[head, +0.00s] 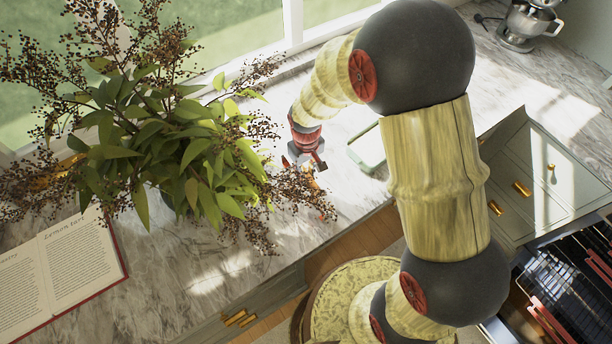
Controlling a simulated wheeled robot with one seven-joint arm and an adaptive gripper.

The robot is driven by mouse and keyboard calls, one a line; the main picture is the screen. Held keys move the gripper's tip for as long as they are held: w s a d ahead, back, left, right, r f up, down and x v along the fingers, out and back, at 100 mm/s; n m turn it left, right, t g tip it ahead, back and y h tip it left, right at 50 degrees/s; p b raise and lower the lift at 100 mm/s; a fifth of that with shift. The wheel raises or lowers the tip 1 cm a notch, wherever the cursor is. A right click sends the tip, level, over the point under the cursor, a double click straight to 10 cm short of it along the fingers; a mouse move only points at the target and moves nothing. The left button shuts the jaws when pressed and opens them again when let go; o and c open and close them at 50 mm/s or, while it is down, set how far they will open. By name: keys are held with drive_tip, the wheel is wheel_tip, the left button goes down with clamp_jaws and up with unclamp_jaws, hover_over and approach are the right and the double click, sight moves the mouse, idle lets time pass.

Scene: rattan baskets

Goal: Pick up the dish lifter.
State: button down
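My gripper (305,163) is small in the head view, low over the marble counter (345,190) near its front edge, just right of the plant. Its fingers point down, and I cannot tell whether they are open or shut. Small orange-brown bits show just below the fingertips, and I cannot tell what they are. A flat pale green object (367,152) lies on the counter right of my gripper, partly hidden behind my arm. I cannot tell whether it is the dish lifter, and nothing else in view is clearly one.
A large leafy plant (185,140) with dark berry sprigs spreads close to my gripper's left. An open book (55,270) lies at the left. A stand mixer (527,25) stands at the back right.

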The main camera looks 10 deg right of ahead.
drive_tip(key=shift+w+r, duration=0.1)
drive_tip(key=shift+r, duration=0.45)
wheel_tip(320, 180, up, 2)
drive_tip(key=shift+r, duration=0.15)
drive_tip(key=s+r, duration=0.1)
drive_tip(key=s+d+r, duration=0.1)
drive_tip(key=r, duration=0.1)
drive_tip(key=s+r, duration=0.2)
drive_tip(key=shift+d, duration=0.3)
drive_tip(key=s+d+r, duration=0.3)
drive_tip(key=s+r, duration=0.1)
drive_tip(key=s, duration=0.5)
drive_tip(key=shift+d+r, duration=0.35)
drive_tip(key=c, duration=2.3)
unclamp_jaws()
drive_tip(key=shift+c, duration=1.2)
